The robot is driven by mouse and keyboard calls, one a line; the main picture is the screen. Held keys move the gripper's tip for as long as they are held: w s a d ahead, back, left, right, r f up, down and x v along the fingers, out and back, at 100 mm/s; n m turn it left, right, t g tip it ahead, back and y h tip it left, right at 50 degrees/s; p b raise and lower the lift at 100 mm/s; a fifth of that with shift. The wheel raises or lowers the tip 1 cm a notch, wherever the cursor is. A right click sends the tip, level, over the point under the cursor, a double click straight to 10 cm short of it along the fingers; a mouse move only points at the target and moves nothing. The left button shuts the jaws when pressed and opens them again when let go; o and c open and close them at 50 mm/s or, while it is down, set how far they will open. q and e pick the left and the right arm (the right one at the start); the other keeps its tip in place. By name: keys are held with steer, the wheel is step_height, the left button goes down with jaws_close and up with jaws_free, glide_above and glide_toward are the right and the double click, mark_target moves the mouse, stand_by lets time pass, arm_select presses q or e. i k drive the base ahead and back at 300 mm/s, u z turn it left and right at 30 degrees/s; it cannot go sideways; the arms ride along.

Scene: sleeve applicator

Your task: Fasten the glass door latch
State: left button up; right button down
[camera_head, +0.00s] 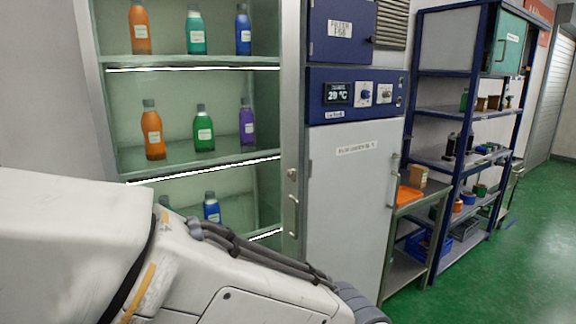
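A glass-fronted cabinet (230,78) with a grey metal frame stands at the left. A small round metal fitting (292,174), which may be the latch, sits on the right upright of its frame. A thin vertical handle (293,214) is just below it. I cannot tell whether the latch is fastened or whether the glass door is fully shut. My white arm comes in from the left across the lower left and hides the cabinet's bottom. Neither of my grippers shows.
Several coloured bottles (204,133) stand on the cabinet's shelves. A grey locker (345,210) with a blue control panel (340,96) adjoins it. A metal side table (405,199) and a blue shelf rack (455,111) stand further right. The green floor (510,265) is clear at right.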

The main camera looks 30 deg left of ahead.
mark_target(290, 174)
steer(key=u, duration=0.55)
steer(key=i, duration=0.9)
steer(key=u, duration=0.7)
